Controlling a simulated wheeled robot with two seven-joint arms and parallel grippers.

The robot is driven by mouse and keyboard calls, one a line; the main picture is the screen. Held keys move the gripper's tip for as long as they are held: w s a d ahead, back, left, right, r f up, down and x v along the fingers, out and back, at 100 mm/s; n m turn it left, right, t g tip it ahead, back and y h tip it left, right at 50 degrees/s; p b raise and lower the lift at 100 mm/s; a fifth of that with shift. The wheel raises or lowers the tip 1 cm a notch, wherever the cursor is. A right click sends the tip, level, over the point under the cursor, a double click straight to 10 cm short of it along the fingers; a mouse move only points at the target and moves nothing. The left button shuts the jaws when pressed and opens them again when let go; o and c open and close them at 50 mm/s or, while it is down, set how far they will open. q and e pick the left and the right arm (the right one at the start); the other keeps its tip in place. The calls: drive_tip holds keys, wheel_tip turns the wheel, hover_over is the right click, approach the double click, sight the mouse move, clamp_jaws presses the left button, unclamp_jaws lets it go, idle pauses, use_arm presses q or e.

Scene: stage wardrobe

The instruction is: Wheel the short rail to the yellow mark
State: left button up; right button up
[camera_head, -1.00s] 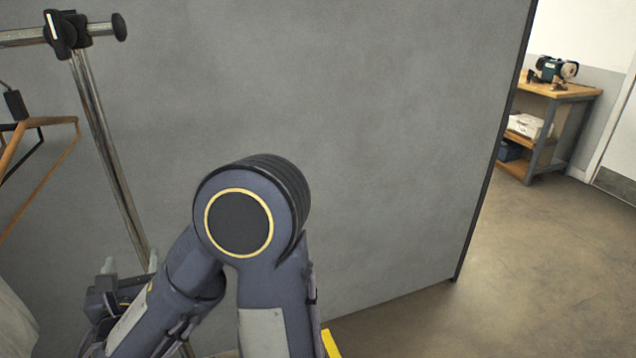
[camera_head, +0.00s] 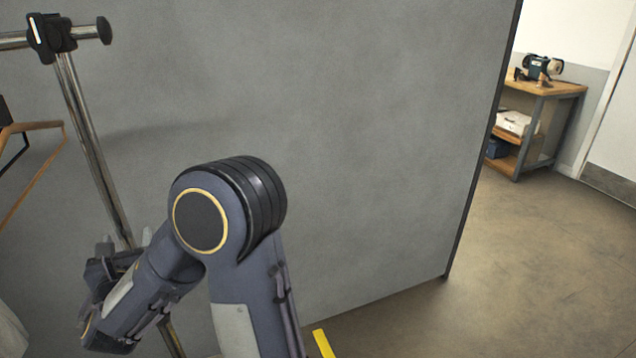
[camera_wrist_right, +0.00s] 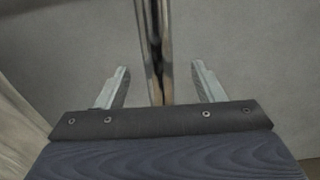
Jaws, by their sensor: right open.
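The short rail (camera_head: 88,140) is a chrome garment rail at the left of the head view. Its upright leans in the picture and meets a top bar with a black clamp and end knob. My right gripper (camera_head: 122,245) is open at the upright, low in the head view. In the right wrist view the upright (camera_wrist_right: 154,45) runs between the two open fingers (camera_wrist_right: 160,88), apart from both. The yellow mark (camera_head: 323,344) shows as a short strip on the floor at the bottom, partly cut off. The rail's base is hidden. My left gripper is not seen.
A wooden hanger (camera_head: 38,170) and pale cloth (camera_head: 10,335) hang at the left. A large grey panel (camera_head: 350,150) stands behind the rail. Past its right edge are open floor (camera_head: 520,270) and a workbench (camera_head: 545,88) with a machine on it.

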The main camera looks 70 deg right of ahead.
drive_tip(key=shift+w+d, duration=0.1)
drive_tip(key=shift+d, duration=0.25)
drive_tip(key=shift+s+d, duration=0.2)
drive_tip(key=shift+s, duration=0.05)
drive_tip(key=s+d+b, duration=1)
drive_tip(key=s+d, duration=0.6)
drive_tip(key=s, duration=0.4)
drive_tip(key=s+d+b, duration=1.1)
drive_tip(key=s+d, duration=0.5)
drive_tip(key=s, duration=0.5)
drive_tip(key=shift+s+d, duration=0.15)
drive_tip(key=shift+d, duration=0.15)
idle(2.5)
